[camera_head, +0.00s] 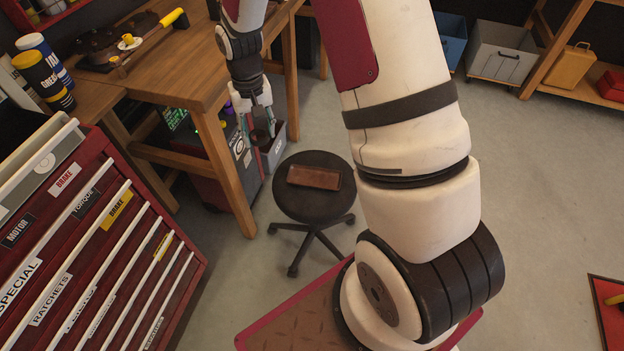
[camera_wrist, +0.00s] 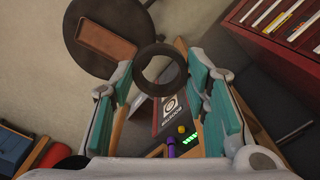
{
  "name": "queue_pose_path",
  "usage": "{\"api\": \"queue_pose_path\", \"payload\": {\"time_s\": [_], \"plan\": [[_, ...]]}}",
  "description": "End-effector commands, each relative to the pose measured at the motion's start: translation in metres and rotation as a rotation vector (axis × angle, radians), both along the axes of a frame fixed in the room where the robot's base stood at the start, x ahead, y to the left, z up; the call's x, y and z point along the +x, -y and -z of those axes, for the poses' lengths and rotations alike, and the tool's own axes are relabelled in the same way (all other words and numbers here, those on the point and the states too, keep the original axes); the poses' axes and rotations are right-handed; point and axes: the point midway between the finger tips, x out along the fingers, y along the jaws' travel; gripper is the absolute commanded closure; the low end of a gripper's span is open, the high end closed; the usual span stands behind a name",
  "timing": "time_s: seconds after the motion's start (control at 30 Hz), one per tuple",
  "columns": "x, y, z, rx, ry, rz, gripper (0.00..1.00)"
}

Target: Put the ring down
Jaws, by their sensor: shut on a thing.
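The ring (camera_wrist: 160,91) is dark and round with an open middle. In the wrist view it sits between the two teal fingertips of my gripper (camera_wrist: 160,71), which is shut on it. In the head view my gripper (camera_head: 257,122) hangs fingers-down beside the wooden table, left of and above the round black stool (camera_head: 300,206) in the picture. The ring shows there only as a small dark shape (camera_head: 262,137) between the fingers. A shallow brown leather-like tray (camera_head: 314,178) lies on the stool seat; it also shows in the wrist view (camera_wrist: 106,40). The ring is apart from both.
A wooden workbench (camera_head: 190,60) stands behind and left of the gripper, with dark red and grey boxes beneath it. A red drawer cabinet (camera_head: 90,260) fills the lower left. Grey floor (camera_head: 520,170) is open to the right.

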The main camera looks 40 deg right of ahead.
Motion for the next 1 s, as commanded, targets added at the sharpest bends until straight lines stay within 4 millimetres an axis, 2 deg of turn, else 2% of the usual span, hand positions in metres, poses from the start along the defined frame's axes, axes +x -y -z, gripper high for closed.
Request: {"api": "queue_pose_path", "payload": {"time_s": [0.03, 0.47, 0.77, 1.0], "plan": [[0.005, 0.005, 0.021, 0.000, -0.001, 0.037, 0.88], [-0.007, 0.040, 0.123, 0.000, 0.000, 0.373, 0.88], [-0.030, 0.058, 0.193, -0.001, 0.000, 0.609, 0.88], [-0.055, 0.067, 0.248, 0.000, 0.000, 0.799, 0.88]]}}
